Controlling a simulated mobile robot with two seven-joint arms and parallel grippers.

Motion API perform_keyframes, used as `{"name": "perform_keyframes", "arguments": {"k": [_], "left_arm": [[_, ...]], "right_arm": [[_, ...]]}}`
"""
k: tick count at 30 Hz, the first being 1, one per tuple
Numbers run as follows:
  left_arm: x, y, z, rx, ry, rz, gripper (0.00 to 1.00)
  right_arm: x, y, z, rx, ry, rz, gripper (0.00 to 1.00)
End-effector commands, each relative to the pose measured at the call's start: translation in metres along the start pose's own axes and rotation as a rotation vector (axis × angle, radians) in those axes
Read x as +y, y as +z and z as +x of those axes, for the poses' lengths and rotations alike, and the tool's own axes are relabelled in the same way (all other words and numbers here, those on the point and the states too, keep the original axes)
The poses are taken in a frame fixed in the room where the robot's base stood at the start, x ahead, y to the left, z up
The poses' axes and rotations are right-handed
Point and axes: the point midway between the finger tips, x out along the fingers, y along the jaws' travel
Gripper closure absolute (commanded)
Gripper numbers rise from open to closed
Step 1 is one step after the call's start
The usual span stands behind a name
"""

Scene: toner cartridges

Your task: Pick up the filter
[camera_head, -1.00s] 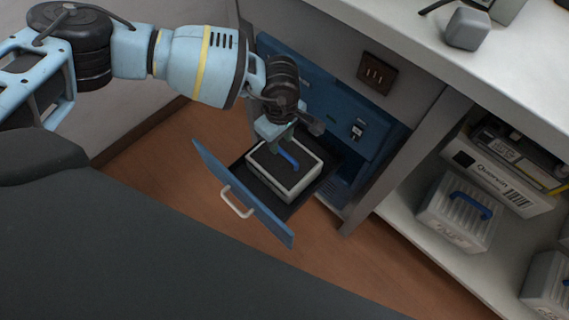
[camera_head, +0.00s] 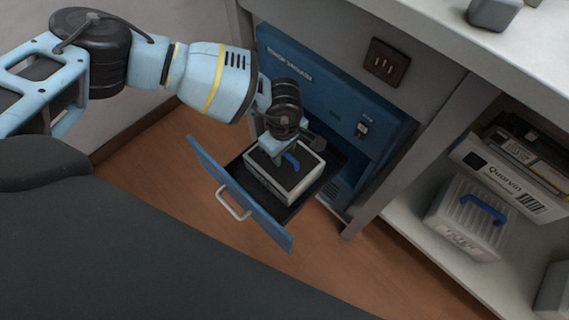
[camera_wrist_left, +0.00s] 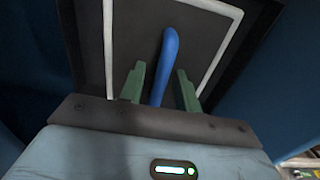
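The filter (camera_head: 264,173) is a box with a pale frame, a dark top and a blue handle (camera_head: 291,161). It sits in the open drawer (camera_head: 243,203) of the blue machine. My left gripper (camera_head: 277,158) is directly above the filter. In the left wrist view, its two green fingers (camera_wrist_left: 160,88) stand apart on either side of the blue handle (camera_wrist_left: 169,50), with gaps visible. The handle's near end is hidden by the gripper body. My right gripper is not in view.
The blue machine (camera_head: 300,75) stands behind the drawer under a white counter (camera_head: 440,30). A shelf at right holds another pale ribbed box with a blue handle (camera_head: 468,215) and a Quorvin carton (camera_head: 510,185). Brown floor (camera_head: 180,140) is clear around the drawer.

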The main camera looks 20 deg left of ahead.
Motion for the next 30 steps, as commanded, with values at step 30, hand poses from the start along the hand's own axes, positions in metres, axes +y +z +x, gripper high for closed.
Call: {"name": "perform_keyframes", "arguments": {"k": [30], "left_arm": [[-0.0005, -0.0001, -0.0009, 0.000, -0.001, -0.001, 1.00]], "right_arm": [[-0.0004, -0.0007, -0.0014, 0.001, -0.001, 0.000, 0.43]]}}
